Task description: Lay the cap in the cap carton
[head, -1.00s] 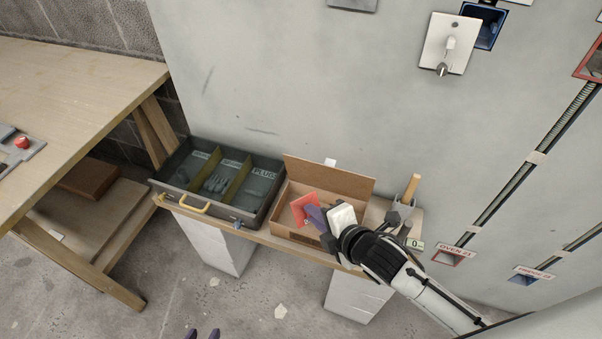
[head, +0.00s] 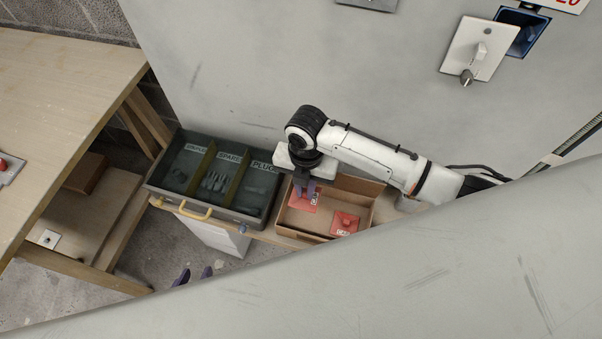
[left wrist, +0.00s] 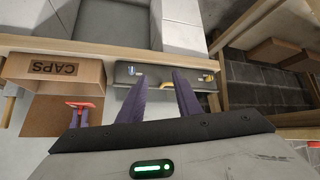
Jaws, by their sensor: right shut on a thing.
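The cap carton (head: 372,187) is an open brown box on the bench. In the left wrist view its wall (left wrist: 25,68) reads CAPS. My right gripper (head: 305,184) points down over its left part, shut on a red cap (head: 303,202) with lettering. The held cap (left wrist: 88,103) also shows in the left wrist view; whether it touches the carton floor I cannot tell. Another red cap (head: 344,224) lies in the carton to the right. My left gripper (head: 192,276) is low in the head view, away from the carton; its fingers (left wrist: 170,95) stand apart and empty.
A dark sectioned tray (head: 208,212) with a yellow handle stands left of the carton. A wooden table (head: 60,100) is at far left. A large grey surface (head: 400,270) covers the lower right. A wall switch plate (head: 481,48) is at upper right.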

